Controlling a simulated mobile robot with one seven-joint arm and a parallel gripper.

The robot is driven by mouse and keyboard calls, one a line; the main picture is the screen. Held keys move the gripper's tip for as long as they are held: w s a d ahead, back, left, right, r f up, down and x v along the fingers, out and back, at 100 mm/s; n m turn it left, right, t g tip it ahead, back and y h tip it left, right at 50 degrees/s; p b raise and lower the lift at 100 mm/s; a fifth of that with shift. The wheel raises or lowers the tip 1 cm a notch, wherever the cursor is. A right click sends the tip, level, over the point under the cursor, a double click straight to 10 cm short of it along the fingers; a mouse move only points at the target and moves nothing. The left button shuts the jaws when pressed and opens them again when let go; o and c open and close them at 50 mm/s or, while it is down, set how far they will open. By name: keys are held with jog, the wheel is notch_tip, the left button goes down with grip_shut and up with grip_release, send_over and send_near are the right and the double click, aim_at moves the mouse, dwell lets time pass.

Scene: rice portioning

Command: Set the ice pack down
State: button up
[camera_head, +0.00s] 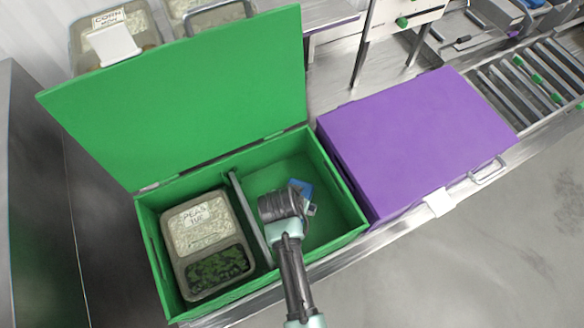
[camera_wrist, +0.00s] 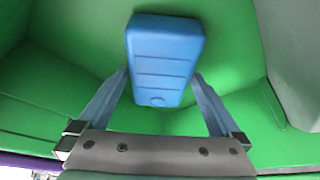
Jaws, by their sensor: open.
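The blue ice pack (camera_wrist: 165,55) lies in the right compartment of the open green box (camera_wrist: 70,40). In the head view a blue part of the ice pack (camera_head: 303,187) shows past my gripper (camera_head: 303,200), which hides the rest. In the wrist view my gripper (camera_wrist: 160,80) is open. Its two fingers stand apart on either side of the ice pack's near end, with gaps showing. The pack seems to rest on the green floor; exact contact is hard to tell.
The left compartment of the green box holds a tray (camera_head: 205,225) labelled peas, with pale and green contents. A grey divider (camera_head: 245,215) separates the compartments. The green lid (camera_head: 190,95) stands open behind. A closed purple box (camera_head: 415,140) stands at the right, before a roller conveyor (camera_head: 525,80).

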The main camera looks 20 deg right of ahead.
jog(key=v, duration=1.2)
jog(key=w+a+r+n+t, duration=0.1)
jog(key=w+r+t, duration=0.3)
jog(key=w+r, duration=0.4)
jog(key=w+a+r+n+t, duration=0.2)
jog(key=w+r+t, duration=0.3)
jog(key=r, duration=0.6)
jog(key=w+a+r+n+t, duration=0.1)
jog(key=w+r+t, duration=0.1)
jog(key=r, duration=0.7)
jog(key=w+a+r+t, duration=0.1)
jog(key=w+r+t, duration=0.1)
jog(key=r, duration=0.6)
jog(key=s+a+r+n+t+y, duration=0.1)
jog(key=s+r+t, duration=0.2)
jog(key=r, duration=0.6)
jog(key=s+a+r+n+t+y, duration=0.1)
jog(key=s+r+t, duration=0.3)
jog(key=r, duration=0.6)
jog(key=s+a+r+n+t, duration=0.2)
jog(key=s+r+t, duration=0.2)
jog(key=r, duration=0.5)
jog(key=shift+s+r+n+y, duration=0.2)
jog(key=shift+s+n+y, duration=0.15)
jog(key=shift+s, duration=0.7)
